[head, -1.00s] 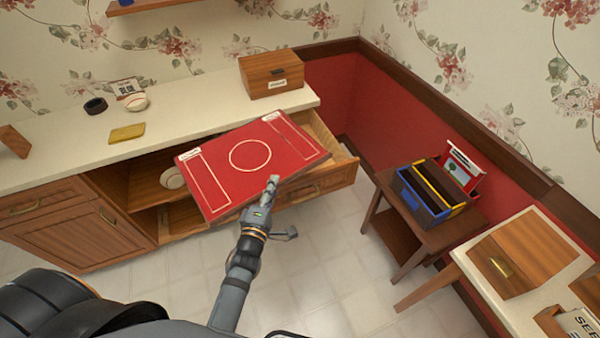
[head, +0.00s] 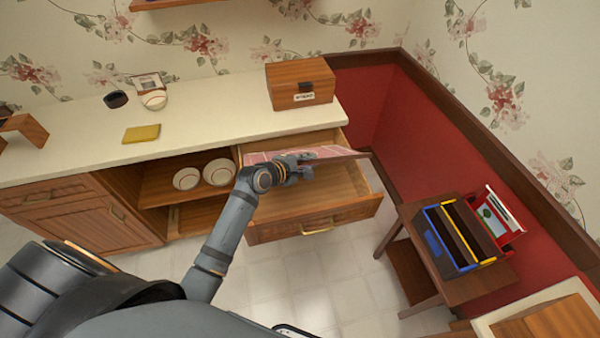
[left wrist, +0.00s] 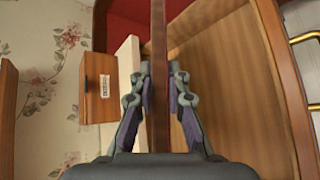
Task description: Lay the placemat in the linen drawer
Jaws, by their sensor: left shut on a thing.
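My left gripper (head: 300,166) is shut on the placemat (head: 322,152), which I now see at a shallow angle as a thin pinkish-red slab with a brown edge. The placemat is over the back part of the open linen drawer (head: 330,213); I cannot tell whether it touches the drawer. In the left wrist view the placemat (left wrist: 160,35) shows edge-on as a brown strip between the fingers (left wrist: 161,85). The wooden drawer inside (left wrist: 240,85) lies to its right. The drawer's front part is bare.
A wooden box (head: 300,83) stands on the white counter (head: 215,110) above the drawer. A small table (head: 435,270) with a blue-and-yellow organiser (head: 458,240) stands to the right.

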